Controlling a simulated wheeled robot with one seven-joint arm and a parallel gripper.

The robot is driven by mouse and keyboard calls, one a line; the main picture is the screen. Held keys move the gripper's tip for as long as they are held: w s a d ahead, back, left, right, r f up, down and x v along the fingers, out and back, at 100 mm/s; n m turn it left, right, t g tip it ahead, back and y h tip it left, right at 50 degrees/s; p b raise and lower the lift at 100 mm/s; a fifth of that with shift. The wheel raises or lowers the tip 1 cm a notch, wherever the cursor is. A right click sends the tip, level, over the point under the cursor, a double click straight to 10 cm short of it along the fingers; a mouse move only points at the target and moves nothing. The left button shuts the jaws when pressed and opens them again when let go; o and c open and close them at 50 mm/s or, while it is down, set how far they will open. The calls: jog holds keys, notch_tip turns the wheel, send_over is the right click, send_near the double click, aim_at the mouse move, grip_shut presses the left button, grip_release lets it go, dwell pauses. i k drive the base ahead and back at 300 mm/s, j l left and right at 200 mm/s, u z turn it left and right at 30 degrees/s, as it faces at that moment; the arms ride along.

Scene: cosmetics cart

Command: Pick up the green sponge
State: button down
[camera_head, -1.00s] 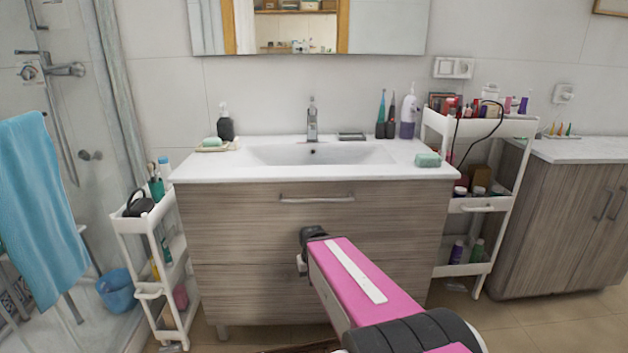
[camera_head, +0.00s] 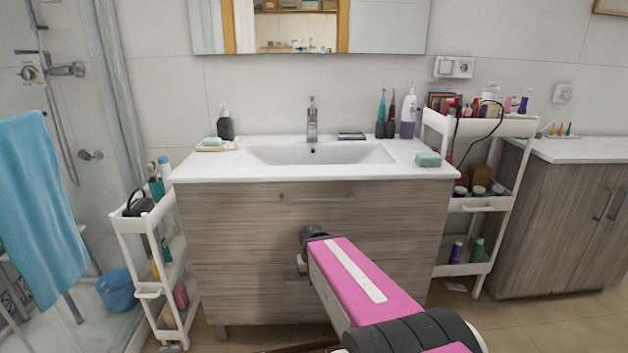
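A green sponge (camera_head: 428,160) lies on the right end of the white sink counter, near its front edge. A second green block (camera_head: 212,142), a soap or sponge, sits on a small dish at the left end of the counter. My pink arm reaches up from the bottom of the picture toward the cabinet front. Its far end, with my gripper (camera_head: 305,264), is in front of the drawers, below the counter and well apart from the green sponge. The fingers are too small and hidden to tell whether they are open.
The white sink counter (camera_head: 212,169) has a faucet (camera_head: 312,120) at the back. Toothbrushes and a white-purple bottle (camera_head: 408,113) stand behind the green sponge. A tall white cart (camera_head: 500,129) stands close on the right, a lower cart (camera_head: 128,222) on the left. The counter's front is clear.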

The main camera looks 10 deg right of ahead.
aim_at(423, 160)
jog(key=j+z, duration=0.25)
jog(key=z, duration=0.25)
jog(key=l+z, duration=0.15)
jog(key=z, duration=0.25)
jog(key=l+z, duration=0.1)
jog(key=z, duration=0.25)
jog(key=i+j, duration=0.05)
